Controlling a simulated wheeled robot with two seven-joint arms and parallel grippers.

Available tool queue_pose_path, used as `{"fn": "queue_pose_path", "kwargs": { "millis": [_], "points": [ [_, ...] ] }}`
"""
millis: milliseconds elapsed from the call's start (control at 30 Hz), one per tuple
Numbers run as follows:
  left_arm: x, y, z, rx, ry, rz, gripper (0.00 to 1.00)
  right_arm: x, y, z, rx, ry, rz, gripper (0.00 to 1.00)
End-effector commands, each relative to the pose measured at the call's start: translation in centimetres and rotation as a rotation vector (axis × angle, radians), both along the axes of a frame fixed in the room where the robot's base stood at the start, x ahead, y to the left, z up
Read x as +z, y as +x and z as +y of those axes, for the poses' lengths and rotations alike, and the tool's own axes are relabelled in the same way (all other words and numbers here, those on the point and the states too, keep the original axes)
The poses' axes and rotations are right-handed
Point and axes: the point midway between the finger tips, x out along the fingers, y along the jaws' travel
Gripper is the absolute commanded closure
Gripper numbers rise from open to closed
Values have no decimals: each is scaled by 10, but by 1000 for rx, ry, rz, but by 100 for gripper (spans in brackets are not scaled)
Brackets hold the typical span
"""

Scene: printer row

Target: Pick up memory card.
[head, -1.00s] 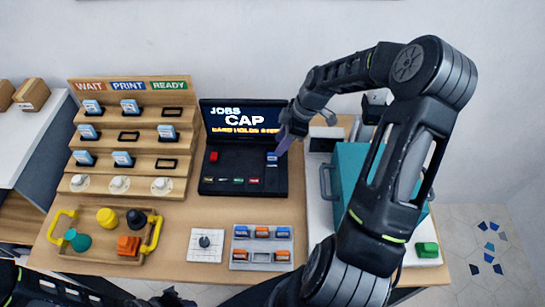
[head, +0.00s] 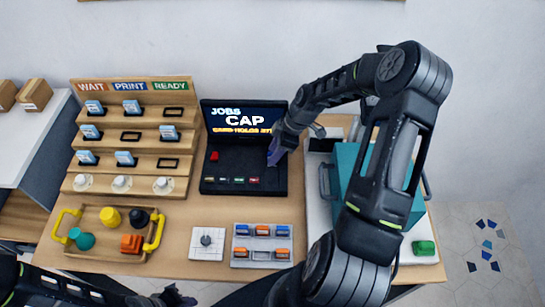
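A black console (head: 222,172) with a lit screen reading "JOBS CAP" stands mid-table. My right gripper (head: 276,153) reaches over the right side of its panel, purple fingertips pointing down. The fingers cover the spot where a small blue card showed earlier, so I cannot see that card or whether they hold it. Blue and orange cards sit in a grey tray (head: 262,246) in front of the console. My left gripper (head: 175,298) is at the bottom edge, away from the cards; its finger opening is unclear.
A stepped wooden rack (head: 132,140) stands left with several cards and white knobs. A wooden tray (head: 108,247) with yellow handles holds coloured pieces. A white plate with a small joystick (head: 206,241) and a teal box (head: 350,170) are nearby.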

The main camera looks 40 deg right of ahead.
Motion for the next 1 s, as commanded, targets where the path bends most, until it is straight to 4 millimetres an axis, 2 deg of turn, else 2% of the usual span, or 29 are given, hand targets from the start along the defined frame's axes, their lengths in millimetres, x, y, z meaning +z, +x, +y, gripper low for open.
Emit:
{"fn": "queue_pose_path", "kwargs": {
  "millis": [300,767,1000],
  "points": [
    [0,0,0,0,0,0,67,0,0,0,0,0,0,62],
    [0,0,0,0,0,0,67,0,0,0,0,0,0,99],
    [0,0,0,0,0,0,67,0,0,0,0,0,0,100]
  ]
}}
